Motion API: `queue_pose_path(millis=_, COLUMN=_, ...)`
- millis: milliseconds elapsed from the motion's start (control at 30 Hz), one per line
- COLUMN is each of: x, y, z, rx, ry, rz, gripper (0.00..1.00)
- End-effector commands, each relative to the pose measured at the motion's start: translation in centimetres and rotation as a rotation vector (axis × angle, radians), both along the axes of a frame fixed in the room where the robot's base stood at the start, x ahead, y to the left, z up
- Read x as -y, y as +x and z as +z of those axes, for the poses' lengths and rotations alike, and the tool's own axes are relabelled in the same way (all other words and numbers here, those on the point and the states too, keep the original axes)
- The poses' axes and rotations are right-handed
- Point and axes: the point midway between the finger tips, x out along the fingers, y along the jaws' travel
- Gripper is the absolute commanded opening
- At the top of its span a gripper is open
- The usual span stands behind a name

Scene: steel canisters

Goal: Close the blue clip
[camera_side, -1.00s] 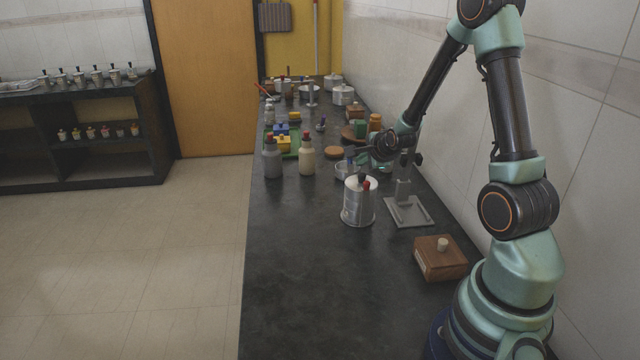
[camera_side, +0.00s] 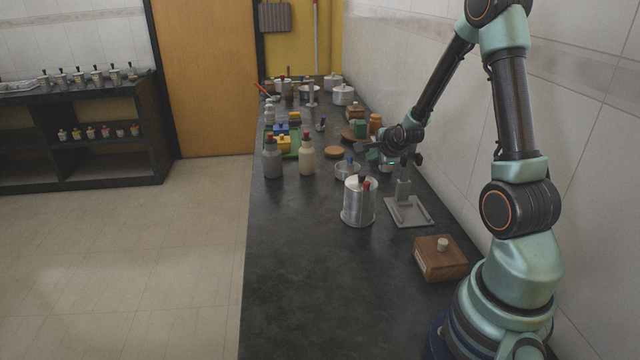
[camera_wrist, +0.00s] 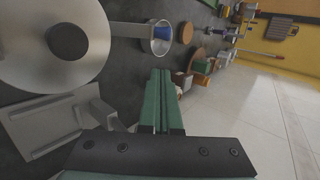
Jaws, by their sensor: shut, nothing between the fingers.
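My gripper (camera_side: 362,146) is above the bench, behind the steel canister and close to a metal stand. In the wrist view its green fingers (camera_wrist: 160,76) are together with nothing between them. A small blue piece (camera_side: 349,162) sits at a shallow round metal dish, just below and left of my gripper. In the wrist view a blue part (camera_wrist: 162,33) shows inside a metal cup-like piece, apart from the fingertips. I cannot tell for sure that this is the clip or whether it is open.
The metal stand (camera_side: 408,213) is right of the canister, and a wooden box (camera_side: 440,258) is nearer. Two bottles (camera_side: 272,158) and (camera_side: 307,155) stand left. Several jars and pots crowd the far bench. A tiled wall bounds the right side. The near left bench is clear.

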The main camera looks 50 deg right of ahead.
Motion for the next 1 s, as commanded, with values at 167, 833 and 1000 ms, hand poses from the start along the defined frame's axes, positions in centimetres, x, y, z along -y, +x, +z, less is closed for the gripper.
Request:
queue_pose_path(millis=167, x=-0.9, y=-1.3, z=1.3, rx=0.001, ry=-0.002, rz=-0.001, gripper=0.00)
queue_pose_path(millis=833, x=-3.6, y=-5.2, z=5.0, rx=-0.003, ry=-0.003, rz=-0.005, gripper=0.00)
queue_pose_path(millis=1000, x=-2.5, y=-4.0, z=3.9, rx=-0.008, ry=-0.001, rz=-0.006, gripper=0.00)
